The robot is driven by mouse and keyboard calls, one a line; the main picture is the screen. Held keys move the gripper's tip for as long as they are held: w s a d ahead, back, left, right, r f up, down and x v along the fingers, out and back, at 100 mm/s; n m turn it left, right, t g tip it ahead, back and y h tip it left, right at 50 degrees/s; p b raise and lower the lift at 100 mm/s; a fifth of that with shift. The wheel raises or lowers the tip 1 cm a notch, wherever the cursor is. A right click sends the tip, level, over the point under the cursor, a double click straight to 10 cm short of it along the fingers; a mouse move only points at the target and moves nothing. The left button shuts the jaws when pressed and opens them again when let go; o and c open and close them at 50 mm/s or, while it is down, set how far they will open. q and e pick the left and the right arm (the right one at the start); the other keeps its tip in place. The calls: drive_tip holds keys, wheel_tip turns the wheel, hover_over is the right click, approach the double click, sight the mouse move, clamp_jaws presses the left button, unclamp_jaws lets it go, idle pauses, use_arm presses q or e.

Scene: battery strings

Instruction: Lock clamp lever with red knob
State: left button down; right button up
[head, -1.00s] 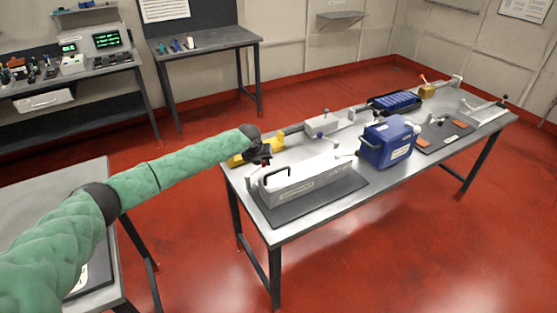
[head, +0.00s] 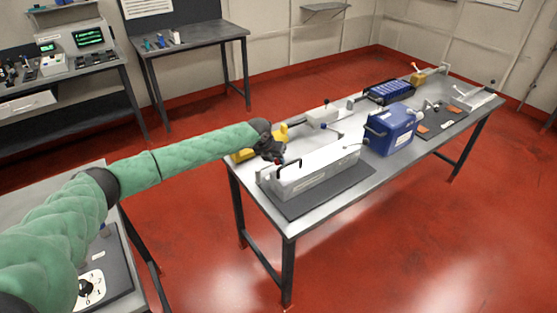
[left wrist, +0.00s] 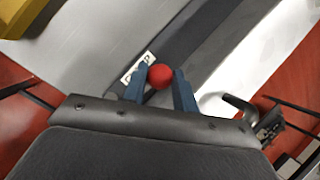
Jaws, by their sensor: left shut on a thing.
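The red knob (left wrist: 160,76) shows between the two blue-grey fingers of my left gripper (left wrist: 162,88) in the left wrist view. The fingers are shut on it. A small white label, partly covered by a finger, lies just beyond the knob (left wrist: 139,68). In the head view my left gripper (head: 274,157) is at the near left end of the long table, beside the long light-grey case (head: 310,175). The clamp lever below the knob is mostly hidden by the gripper. My right gripper is not in view.
A black handle (head: 289,162) stands on the grey case. A blue container (head: 389,132) stands farther right on the long table (head: 300,213). The red floor in front is clear.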

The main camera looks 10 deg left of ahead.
use_arm(q)
drive_tip(key=shift+f, duration=0.1)
drive_tip(key=c, duration=1.1)
unclamp_jaws()
drive_tip(key=shift+s, duration=0.1)
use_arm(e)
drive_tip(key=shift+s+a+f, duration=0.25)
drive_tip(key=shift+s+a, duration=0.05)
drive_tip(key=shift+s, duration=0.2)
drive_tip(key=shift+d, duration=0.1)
use_arm(q)
drive_tip(key=shift+a, duration=0.1)
drive_tip(key=shift+r, duration=0.35)
drive_tip(key=b+v, duration=0.3)
drive_tip(key=v, duration=0.4)
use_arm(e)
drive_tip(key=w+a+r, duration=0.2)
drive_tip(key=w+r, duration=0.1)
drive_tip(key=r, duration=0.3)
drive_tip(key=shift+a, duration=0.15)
use_arm(q)
drive_tip(key=shift+s+r, duration=0.1)
